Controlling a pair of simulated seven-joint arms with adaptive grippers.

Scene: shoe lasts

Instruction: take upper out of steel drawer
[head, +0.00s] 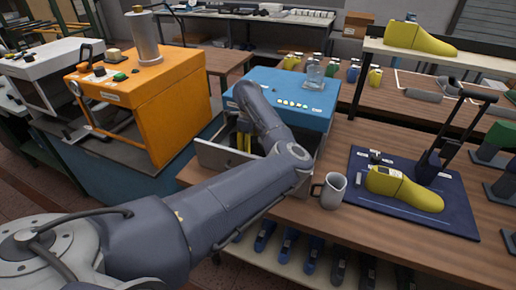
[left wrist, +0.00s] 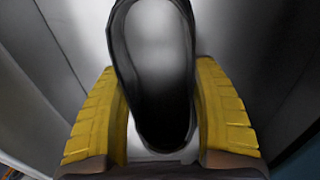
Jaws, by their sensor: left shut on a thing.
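The steel drawer (head: 222,159) is pulled out of the blue cabinet (head: 300,92) in the head view. My left arm reaches over it, and the yellow fingers of my left gripper (head: 243,142) point down into it. In the left wrist view the dark upper (left wrist: 165,120), with its long oval opening facing the camera, lies between the yellow fingers of my left gripper (left wrist: 160,115). The fingers are shut on its sides. Pale grey metal walls surround it. In the head view the upper is hidden by my arm and the drawer front. My right gripper is not in view.
A grey metal mug (head: 331,190) stands on the wooden bench right of the drawer. A yellow shoe last (head: 404,188) lies on a dark blue mat (head: 448,208) beyond it. An orange machine (head: 150,100) stands left.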

